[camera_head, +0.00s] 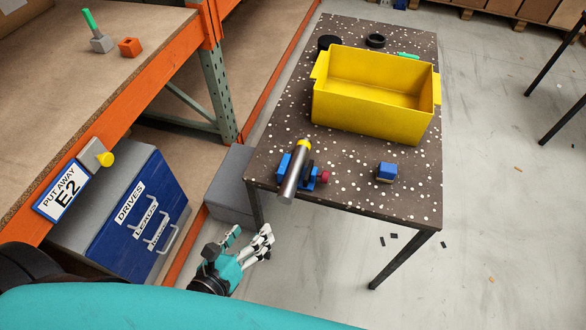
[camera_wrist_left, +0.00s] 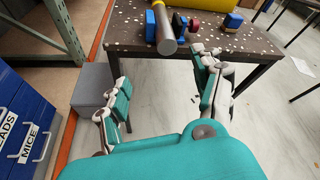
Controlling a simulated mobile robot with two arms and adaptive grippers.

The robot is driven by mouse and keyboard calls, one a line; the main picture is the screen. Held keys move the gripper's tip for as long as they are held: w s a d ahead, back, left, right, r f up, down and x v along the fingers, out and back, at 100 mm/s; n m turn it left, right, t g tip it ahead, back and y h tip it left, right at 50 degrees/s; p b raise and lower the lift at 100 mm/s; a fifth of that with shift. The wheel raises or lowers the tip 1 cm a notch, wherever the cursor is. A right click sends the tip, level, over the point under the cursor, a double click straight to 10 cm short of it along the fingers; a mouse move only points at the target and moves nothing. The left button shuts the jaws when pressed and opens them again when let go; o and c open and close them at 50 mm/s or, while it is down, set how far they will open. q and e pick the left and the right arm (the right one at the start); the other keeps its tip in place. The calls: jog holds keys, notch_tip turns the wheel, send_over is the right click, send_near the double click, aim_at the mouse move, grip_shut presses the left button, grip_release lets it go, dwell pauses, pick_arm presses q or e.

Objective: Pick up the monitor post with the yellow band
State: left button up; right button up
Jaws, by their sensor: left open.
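The monitor post (camera_head: 291,182) is a grey metal cylinder with a yellow band (camera_head: 304,145) at its far end. It lies on the dark speckled table (camera_head: 350,197) near the front left corner, and its near end sticks out toward the edge. Blue blocks lie on both sides of it. The post also shows in the left wrist view (camera_wrist_left: 166,38), ahead of my gripper. My left gripper (camera_head: 251,238) is open and empty, in front of the table's near left corner and apart from the post. Its two fingers are spread in the left wrist view (camera_wrist_left: 163,90). My right gripper is not in view.
A yellow bin (camera_head: 372,119) stands on the table behind the post. A blue block (camera_head: 386,171) lies to the right, and a dark red round piece (camera_head: 324,177) is beside the post. A blue drawer unit (camera_head: 140,218) and orange-edged shelf (camera_head: 125,110) stand at left. A grey box (camera_head: 229,190) is beside the table.

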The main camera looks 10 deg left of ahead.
pick_arm(q)
jog(key=p, duration=0.1)
send_near(287, 189)
jog(key=w+f, duration=0.1)
jog(key=w, duration=0.1)
jog(key=w+f, duration=0.2)
jog(key=shift+w+f+p, duration=0.15)
jog(key=shift+f+p, duration=0.05)
jog(key=shift+p, duration=0.1)
jog(key=shift+x, duration=0.9)
jog(key=x, duration=0.3)
jog(key=shift+w+d+p, duration=0.3)
jog(key=shift+w+d+f, duration=0.1)
jog(key=shift+w, duration=0.3)
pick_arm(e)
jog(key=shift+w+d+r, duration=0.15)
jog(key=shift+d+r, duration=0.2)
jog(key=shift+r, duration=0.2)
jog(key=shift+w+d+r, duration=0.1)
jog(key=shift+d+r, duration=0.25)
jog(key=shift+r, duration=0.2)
pick_arm(q)
grip_shut()
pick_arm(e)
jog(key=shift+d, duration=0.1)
